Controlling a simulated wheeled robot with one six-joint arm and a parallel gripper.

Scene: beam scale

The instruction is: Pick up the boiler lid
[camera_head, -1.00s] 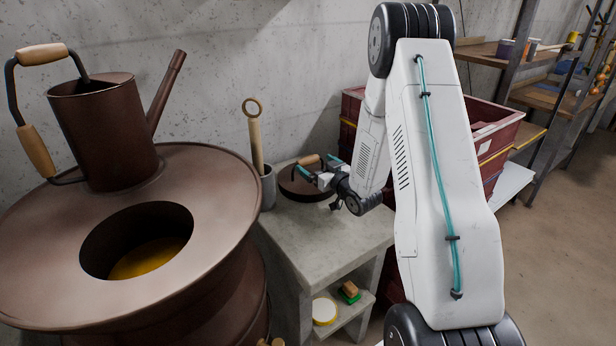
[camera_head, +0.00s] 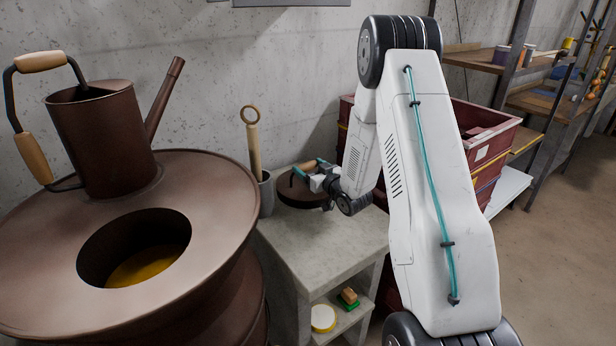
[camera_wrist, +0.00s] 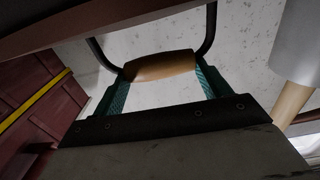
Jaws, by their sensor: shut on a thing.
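The boiler lid (camera_head: 298,198) is a round, dark brown disc with a wooden handle on dark metal arms. It is at the back of the small grey table; I cannot tell whether it touches the tabletop. My gripper (camera_head: 309,168) is shut on the lid's handle. In the wrist view, the wooden handle (camera_wrist: 160,66) lies between the teal fingers of my gripper (camera_wrist: 162,85), and the lid's brown edge (camera_wrist: 110,17) crosses the top. The brown boiler (camera_head: 215,205) stands at left, its round top opening uncovered, with yellowish contents inside.
A brown watering can (camera_head: 100,135) stands on the boiler top. A grey cup (camera_head: 266,195) with a ring-ended wooden tool (camera_head: 253,140) is close left of the lid. Dark red crates (camera_head: 490,135) stand behind my arm. The front of the table (camera_head: 320,250) is clear.

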